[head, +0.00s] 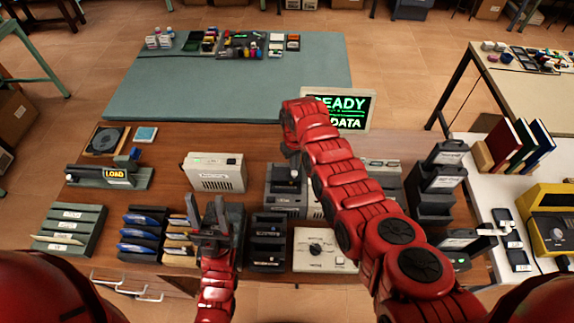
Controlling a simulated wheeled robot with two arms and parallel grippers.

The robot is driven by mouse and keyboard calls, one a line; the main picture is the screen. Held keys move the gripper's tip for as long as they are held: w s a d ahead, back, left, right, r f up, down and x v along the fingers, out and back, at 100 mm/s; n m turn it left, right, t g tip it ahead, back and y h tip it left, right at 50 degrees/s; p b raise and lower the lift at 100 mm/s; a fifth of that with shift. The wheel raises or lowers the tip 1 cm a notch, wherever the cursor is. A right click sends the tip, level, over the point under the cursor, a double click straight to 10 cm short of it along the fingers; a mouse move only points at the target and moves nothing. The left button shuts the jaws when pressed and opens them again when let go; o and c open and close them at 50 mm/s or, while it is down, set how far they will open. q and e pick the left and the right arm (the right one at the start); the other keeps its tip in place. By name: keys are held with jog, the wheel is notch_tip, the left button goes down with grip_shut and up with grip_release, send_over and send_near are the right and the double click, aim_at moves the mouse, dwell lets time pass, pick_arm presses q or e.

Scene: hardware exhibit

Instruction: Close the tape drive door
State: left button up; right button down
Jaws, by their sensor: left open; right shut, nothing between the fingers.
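A grey drive unit (286,200) with a dark upper part stands at the middle of the brown table; I take it for the tape drive, but cannot tell for sure. Whether its door is open or shut is too small to tell. My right arm arches over the table, and its gripper (290,163) points down at the top of this unit, shut and mostly hidden by the arm. I cannot tell whether it touches the unit. My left gripper (207,212) is open and empty, above the dark holders left of the unit.
A cream box (214,172) stands left of the unit, and a white dial box (322,250) in front. A READY DATA screen (340,108) stands behind. Dark stacked trays (437,185) are at the right. A teal mat (225,85) has free room.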

jog(key=shift+s+p, duration=0.75)
jog(key=shift+p, duration=0.5)
jog(key=shift+s, duration=0.35)
jog(key=shift+w+b, duration=0.3)
jog(key=shift+b, duration=0.3)
dwell(0.4)
jog(key=shift+r+p, duration=1)
jog(key=shift+r, duration=2.55)
